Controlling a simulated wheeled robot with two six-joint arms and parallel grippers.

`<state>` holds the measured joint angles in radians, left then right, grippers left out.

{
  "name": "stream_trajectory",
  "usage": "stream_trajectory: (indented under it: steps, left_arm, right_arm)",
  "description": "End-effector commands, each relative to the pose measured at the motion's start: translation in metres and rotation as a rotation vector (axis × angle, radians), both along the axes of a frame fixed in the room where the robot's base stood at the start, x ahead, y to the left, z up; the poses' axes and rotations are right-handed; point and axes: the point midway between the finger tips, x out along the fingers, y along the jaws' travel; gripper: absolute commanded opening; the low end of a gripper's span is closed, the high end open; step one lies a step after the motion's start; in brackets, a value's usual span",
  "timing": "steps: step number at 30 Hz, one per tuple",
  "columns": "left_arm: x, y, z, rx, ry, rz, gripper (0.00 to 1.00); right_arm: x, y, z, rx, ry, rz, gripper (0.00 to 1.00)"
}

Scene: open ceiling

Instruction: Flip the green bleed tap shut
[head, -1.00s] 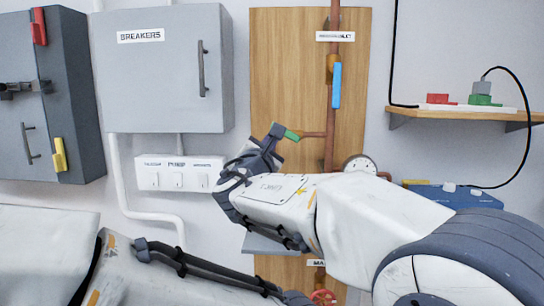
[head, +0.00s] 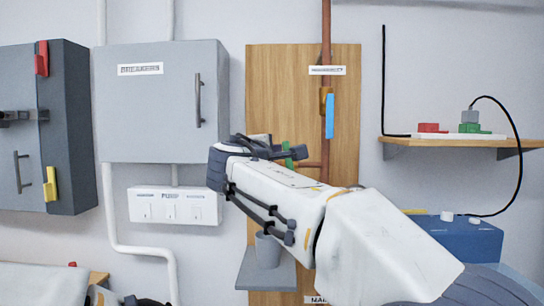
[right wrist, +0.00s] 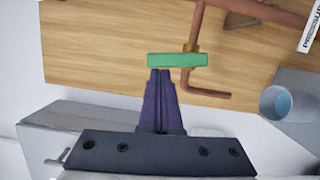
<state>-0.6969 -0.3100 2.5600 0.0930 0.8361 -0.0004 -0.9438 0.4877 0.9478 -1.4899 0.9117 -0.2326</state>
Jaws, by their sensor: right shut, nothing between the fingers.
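The green bleed tap lever (head: 287,155) shows in the head view partly behind my right gripper (head: 300,152). In the right wrist view the green lever (right wrist: 177,60) lies crosswise to the thin copper branch pipe (right wrist: 187,78), on a brass valve body (right wrist: 191,47). My right gripper (right wrist: 160,71) is shut and empty. Its fingertips are just short of the lever's long edge, near its left half; whether they touch cannot be told.
A grey cup (head: 268,250) stands on a small grey shelf (head: 262,275) under the branch pipe. A main copper pipe (head: 326,70) with a blue lever (head: 329,115) runs up the wooden board. The breaker box (head: 160,110) is left, a wooden shelf (head: 450,143) right.

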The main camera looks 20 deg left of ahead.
Motion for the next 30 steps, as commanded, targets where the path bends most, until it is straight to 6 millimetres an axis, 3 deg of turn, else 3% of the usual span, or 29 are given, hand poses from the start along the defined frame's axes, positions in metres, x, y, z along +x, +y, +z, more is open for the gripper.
stream_trajectory:
  steps: [10, 30]
  left_arm:
    - [0.0000, -0.0001, -0.0006, 0.000, 0.000, 0.000, 0.00]
    - [0.0000, 0.0000, 0.0024, 0.000, 0.000, 0.000, 0.00]
  right_arm:
    - [0.0018, -0.0060, 0.0037, 0.112, 0.032, -0.002, 0.00]
    - [0.0016, -0.0031, 0.0041, 0.123, 0.037, -0.004, 0.00]
